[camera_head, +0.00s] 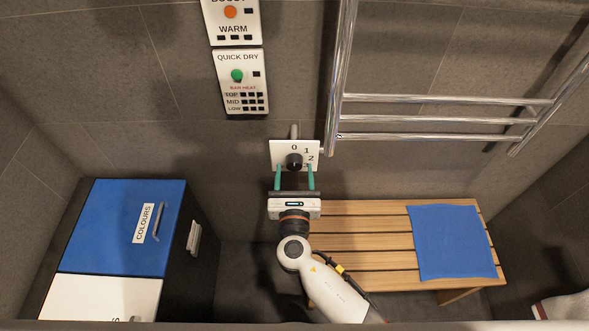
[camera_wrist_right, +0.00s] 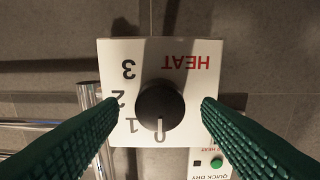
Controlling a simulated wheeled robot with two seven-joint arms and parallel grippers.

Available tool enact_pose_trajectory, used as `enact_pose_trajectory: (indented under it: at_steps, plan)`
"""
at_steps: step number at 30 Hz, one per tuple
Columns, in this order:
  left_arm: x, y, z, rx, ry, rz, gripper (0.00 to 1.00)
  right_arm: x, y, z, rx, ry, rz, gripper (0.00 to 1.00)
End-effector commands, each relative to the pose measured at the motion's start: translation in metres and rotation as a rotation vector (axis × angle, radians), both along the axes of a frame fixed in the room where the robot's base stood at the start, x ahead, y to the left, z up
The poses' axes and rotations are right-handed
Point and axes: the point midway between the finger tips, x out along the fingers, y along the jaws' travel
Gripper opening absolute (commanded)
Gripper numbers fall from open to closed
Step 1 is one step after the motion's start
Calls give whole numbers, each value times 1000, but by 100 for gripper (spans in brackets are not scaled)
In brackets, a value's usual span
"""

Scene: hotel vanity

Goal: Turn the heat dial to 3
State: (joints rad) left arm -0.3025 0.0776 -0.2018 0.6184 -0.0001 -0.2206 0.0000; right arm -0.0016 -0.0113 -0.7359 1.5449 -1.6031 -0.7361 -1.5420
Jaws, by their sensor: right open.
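The heat dial is a black round knob (camera_head: 294,161) on a white plate (camera_head: 277,149) on the wall, marked 0, 1, 2 and 3. In the right wrist view the knob (camera_wrist_right: 155,104) shows upside down, with its white pointer mark at 0. My right gripper (camera_head: 294,172) is open, its two green fingers on either side of the knob. In the right wrist view the fingers (camera_wrist_right: 147,100) show a clear gap to the knob on both sides. The 3 is partly hidden by a finger in the head view. My left gripper is out of view.
A QUICK DRY panel (camera_head: 240,82) with a green button is above the dial. A chrome towel rail (camera_head: 435,119) is close on the right. Below are a slatted wooden bench (camera_head: 368,229) with a blue towel (camera_head: 452,242), and a blue-topped COLOURS bin (camera_head: 110,230) at left.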

Motion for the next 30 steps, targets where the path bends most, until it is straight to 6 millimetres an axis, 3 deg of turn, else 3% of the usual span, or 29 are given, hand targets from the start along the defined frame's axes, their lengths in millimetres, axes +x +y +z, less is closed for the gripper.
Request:
enact_pose_trajectory:
  at_steps: [12,21,30]
  plan:
    - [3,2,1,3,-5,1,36,10,0,0,2,1,0,59]
    - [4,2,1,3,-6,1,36,10,0,0,1,1,0,14]
    - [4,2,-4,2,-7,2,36,10,0,-1,52,1,0,14]
